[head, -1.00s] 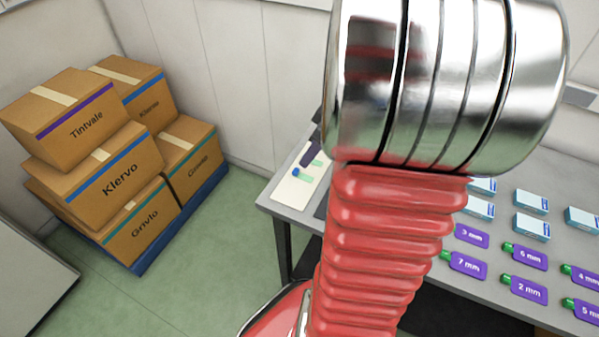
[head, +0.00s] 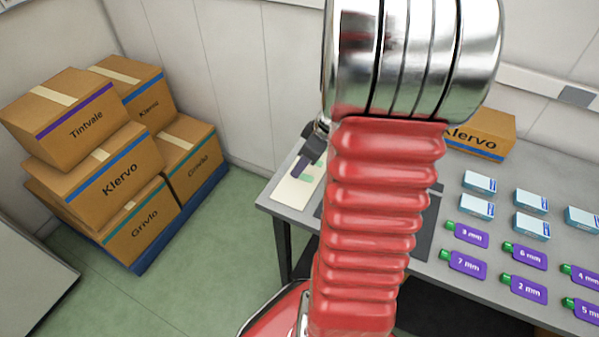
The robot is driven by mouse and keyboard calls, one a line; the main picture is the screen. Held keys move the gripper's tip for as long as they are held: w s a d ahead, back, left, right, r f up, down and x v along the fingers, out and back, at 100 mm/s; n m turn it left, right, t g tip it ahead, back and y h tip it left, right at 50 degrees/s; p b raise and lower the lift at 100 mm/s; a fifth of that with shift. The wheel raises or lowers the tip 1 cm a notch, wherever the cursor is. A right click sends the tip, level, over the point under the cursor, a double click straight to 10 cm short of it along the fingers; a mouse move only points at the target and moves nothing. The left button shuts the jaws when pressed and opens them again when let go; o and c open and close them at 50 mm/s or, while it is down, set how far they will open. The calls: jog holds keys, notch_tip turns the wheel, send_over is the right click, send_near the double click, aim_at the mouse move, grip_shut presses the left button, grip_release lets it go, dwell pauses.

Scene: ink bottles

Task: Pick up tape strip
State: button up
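A small pale green strip (head: 307,178), which may be the tape strip, shows on a pale card or mat at the left end of the grey table. My gripper (head: 303,165) is just above this spot, small and partly hidden behind my arm. A dark purple shape is at its fingertips, and I cannot tell whether it is part of the fingers or a separate thing. Whether the fingers touch the strip or are open or shut is too small to tell.
A Klervo carton (head: 490,133) is at the back. Stacked cartons (head: 110,165) stand on a blue pallet at left.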

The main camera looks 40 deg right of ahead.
aim_at(303, 174)
jog(key=shift+x, duration=1.3)
jog(key=shift+c, duration=0.3)
jog(key=c, duration=0.8)
